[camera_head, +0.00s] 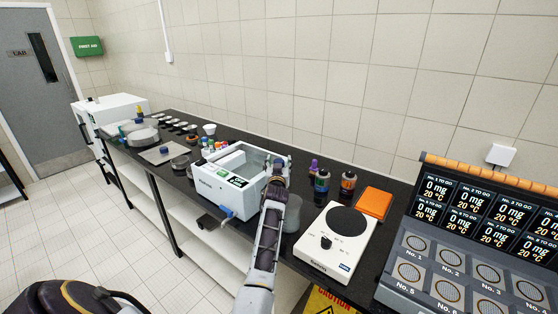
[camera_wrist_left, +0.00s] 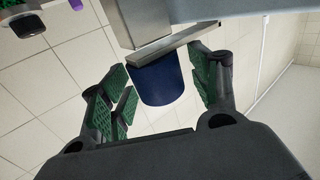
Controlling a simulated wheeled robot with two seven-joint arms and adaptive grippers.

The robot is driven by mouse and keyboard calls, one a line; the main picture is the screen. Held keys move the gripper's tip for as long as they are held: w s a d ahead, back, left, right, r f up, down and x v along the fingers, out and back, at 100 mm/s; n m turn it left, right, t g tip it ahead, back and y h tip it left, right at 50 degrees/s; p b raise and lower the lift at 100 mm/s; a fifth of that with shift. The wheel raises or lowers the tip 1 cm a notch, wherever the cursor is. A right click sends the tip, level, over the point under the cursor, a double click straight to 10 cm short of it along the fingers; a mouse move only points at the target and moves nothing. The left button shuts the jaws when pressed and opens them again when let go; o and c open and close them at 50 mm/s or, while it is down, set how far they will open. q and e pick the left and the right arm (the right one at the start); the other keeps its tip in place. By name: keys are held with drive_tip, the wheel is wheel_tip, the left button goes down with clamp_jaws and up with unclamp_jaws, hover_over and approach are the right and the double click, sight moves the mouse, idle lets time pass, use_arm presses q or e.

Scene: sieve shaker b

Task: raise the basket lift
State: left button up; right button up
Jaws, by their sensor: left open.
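The white water bath (camera_head: 212,188) stands on the black bench, with a pale open basin and a small front display. In the left wrist view a blue cylindrical knob (camera_wrist_left: 160,84) hangs from a grey metal bar (camera_wrist_left: 175,45), which seems to belong to the basket lift. My left gripper (camera_head: 279,172) is at the right end of the bath. In the left wrist view its green-padded fingers (camera_wrist_left: 164,95) are open, one on each side of the knob, with gaps showing. In the head view my gripper hides the knob. The basket inside cannot be made out clearly.
To the right of the bath stand small dark bottles (camera_head: 322,181), a white hot plate (camera_head: 338,238), an orange box (camera_head: 374,203) and a dispenser with several displays (camera_head: 480,240). Small jars (camera_head: 180,163) lie left of the bath. A blue tap (camera_head: 228,212) sticks out in front.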

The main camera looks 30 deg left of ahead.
use_arm(q)
drive_tip(key=shift+w+a, duration=0.15)
drive_tip(key=shift+w, duration=0.1)
drive_tip(key=shift+r, duration=0.15)
drive_tip(key=shift+s, duration=0.1)
drive_tip(key=shift+c, duration=0.7)
clamp_jaws()
